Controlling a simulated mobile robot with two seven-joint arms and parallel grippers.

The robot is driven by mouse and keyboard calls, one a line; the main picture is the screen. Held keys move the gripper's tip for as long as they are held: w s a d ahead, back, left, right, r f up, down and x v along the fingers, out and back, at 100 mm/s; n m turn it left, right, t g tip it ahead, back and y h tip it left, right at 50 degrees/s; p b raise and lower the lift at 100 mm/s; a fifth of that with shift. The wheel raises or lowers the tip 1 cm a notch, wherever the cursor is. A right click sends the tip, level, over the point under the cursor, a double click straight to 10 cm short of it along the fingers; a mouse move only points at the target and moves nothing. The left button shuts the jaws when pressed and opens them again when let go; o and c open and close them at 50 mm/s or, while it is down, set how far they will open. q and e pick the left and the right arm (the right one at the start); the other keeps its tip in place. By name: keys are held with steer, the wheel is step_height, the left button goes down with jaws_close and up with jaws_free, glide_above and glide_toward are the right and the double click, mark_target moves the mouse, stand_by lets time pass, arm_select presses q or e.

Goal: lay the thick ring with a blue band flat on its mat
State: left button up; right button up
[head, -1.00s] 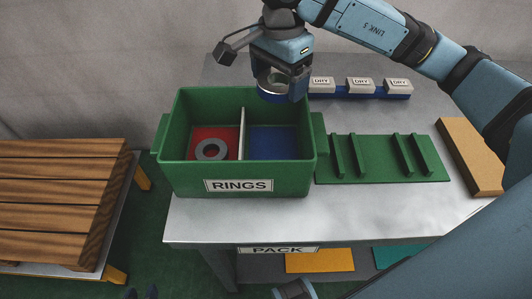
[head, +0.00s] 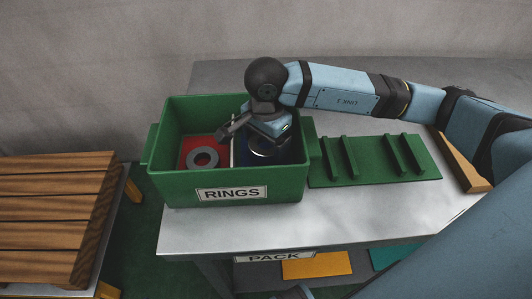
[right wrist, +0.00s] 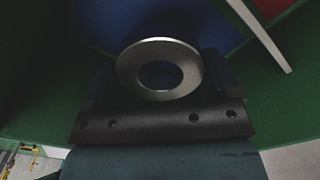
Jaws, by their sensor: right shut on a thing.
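My right gripper (head: 268,147) is down inside the right compartment of the green RINGS bin (head: 180,188). It is shut on a thick metal ring (right wrist: 131,70), which sits between the two fingers in the right wrist view. The ring's blue band is hard to see now. The blue mat (right wrist: 205,20) lies on the floor of this compartment, beyond the ring in the wrist view. I cannot tell whether the ring touches the mat. In the head view the gripper hides most of the ring and much of the mat. My left gripper is not in view.
A pale divider (right wrist: 262,38) separates this compartment from the left one, where a grey ring (head: 192,158) lies on a red mat (head: 187,146). A green ribbed plate (head: 375,172) lies right of the bin on the grey table (head: 330,215). A slatted wooden bench (head: 55,205) stands left.

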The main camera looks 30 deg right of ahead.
mark_target(266, 154)
steer(key=shift+f, duration=2.25)
steer(key=shift+f, duration=0.1)
steer(key=shift+f+b, duration=0.15)
steer(key=shift+b, duration=0.25)
steer(key=o, duration=1.3)
steer(key=shift+r+p, duration=0.4)
steer(key=shift+p, duration=0.1)
step_height(266, 154, up, 12)
steer(key=shift+f, duration=0.15)
